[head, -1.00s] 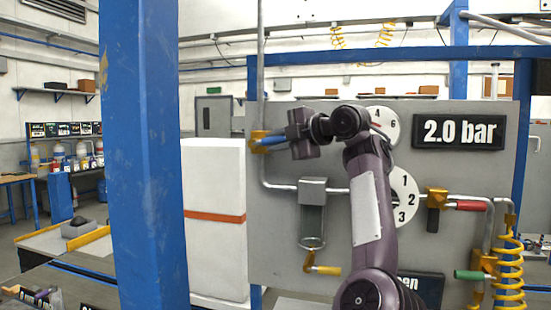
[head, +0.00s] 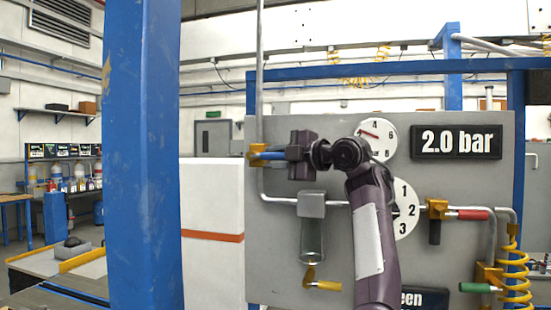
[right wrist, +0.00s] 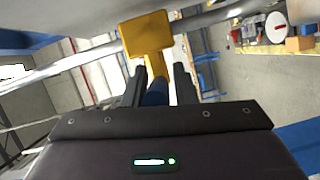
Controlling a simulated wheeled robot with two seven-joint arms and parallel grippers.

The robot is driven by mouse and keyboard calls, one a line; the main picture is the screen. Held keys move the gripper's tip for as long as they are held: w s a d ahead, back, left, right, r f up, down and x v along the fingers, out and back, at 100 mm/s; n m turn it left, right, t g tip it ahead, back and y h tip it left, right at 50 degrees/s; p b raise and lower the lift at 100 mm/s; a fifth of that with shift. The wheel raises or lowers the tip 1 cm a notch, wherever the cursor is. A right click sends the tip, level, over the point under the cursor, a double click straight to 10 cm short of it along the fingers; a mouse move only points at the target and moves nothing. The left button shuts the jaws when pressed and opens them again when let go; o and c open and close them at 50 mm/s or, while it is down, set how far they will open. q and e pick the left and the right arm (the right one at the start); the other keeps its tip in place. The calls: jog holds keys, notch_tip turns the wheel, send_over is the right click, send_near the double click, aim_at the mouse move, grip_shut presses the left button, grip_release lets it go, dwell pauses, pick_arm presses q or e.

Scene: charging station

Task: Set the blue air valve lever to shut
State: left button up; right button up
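The blue air valve lever (head: 270,155) sticks out to the right from its yellow valve body (head: 257,149) on the vertical pipe at the panel's upper left. It lies roughly level, across the pipe. My right gripper (head: 288,154) reaches it from the right. In the right wrist view the yellow valve body (right wrist: 147,34) is just beyond the fingertips. The lever's blue grip (right wrist: 156,93) lies between the two dark fingers of the right gripper (right wrist: 159,75), with a gap visible on each side. My left gripper is not in view.
The grey panel (head: 278,262) also carries a round gauge (head: 377,140), a numbered dial (head: 406,222), a "2.0 bar" display (head: 458,142), a red lever (head: 473,215) and a yellow-handled drain lever (head: 310,275). A blue post (head: 142,180) stands at left.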

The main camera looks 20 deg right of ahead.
jog(key=shift+o, duration=1.4)
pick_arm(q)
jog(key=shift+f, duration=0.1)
pick_arm(e)
jog(key=shift+d, duration=0.1)
pick_arm(q)
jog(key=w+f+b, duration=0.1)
jog(key=b, duration=0.1)
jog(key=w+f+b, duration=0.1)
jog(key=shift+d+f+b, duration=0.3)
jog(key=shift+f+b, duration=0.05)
jog(key=shift+b, duration=0.05)
pick_arm(e)
jog(key=v, duration=0.7)
jog(key=shift+s+d, duration=0.2)
jog(key=shift+s, duration=0.05)
jog(key=shift+f, duration=0.15)
